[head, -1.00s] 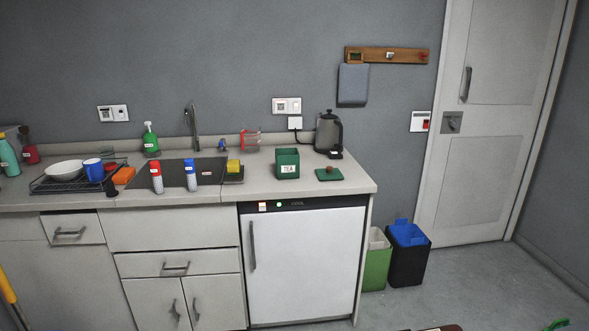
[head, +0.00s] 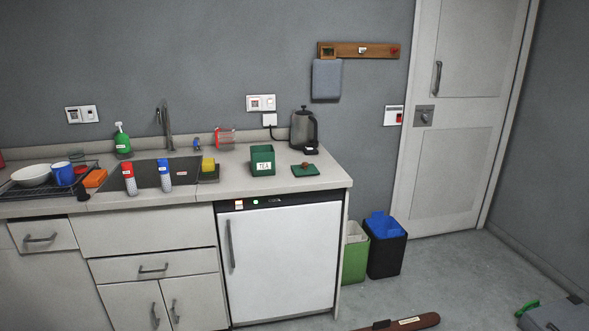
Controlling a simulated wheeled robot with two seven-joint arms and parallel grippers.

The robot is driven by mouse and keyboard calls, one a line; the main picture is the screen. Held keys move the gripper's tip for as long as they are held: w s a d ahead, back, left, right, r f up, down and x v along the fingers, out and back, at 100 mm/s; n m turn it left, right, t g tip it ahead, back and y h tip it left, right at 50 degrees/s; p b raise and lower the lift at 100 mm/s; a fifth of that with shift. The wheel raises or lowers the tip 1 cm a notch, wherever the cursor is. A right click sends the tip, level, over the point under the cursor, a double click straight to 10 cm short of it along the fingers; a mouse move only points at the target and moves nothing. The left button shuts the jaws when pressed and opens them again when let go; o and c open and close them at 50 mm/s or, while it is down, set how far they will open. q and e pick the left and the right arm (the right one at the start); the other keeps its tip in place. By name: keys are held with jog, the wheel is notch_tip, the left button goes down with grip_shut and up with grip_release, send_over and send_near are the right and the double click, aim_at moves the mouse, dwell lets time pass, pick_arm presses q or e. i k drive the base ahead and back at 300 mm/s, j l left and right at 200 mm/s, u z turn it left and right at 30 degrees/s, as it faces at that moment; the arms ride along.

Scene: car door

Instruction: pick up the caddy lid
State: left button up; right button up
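The caddy lid (head: 305,171) is a flat green square with a small brown knob. It lies on the worktop near its right end. The green caddy (head: 262,161) with a white TEA label stands just left of it, apart from it, and its top looks open. Neither of my grippers shows in the head view.
The kettle (head: 304,129) stands behind the lid by the wall. A yellow sponge (head: 208,163) and the sink (head: 160,174) are to the left. Below are a white fridge (head: 285,262) and two bins (head: 386,246).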

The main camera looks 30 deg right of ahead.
aim_at(304, 169)
jog(key=i+l, duration=1.75)
jog(key=l, duration=0.1)
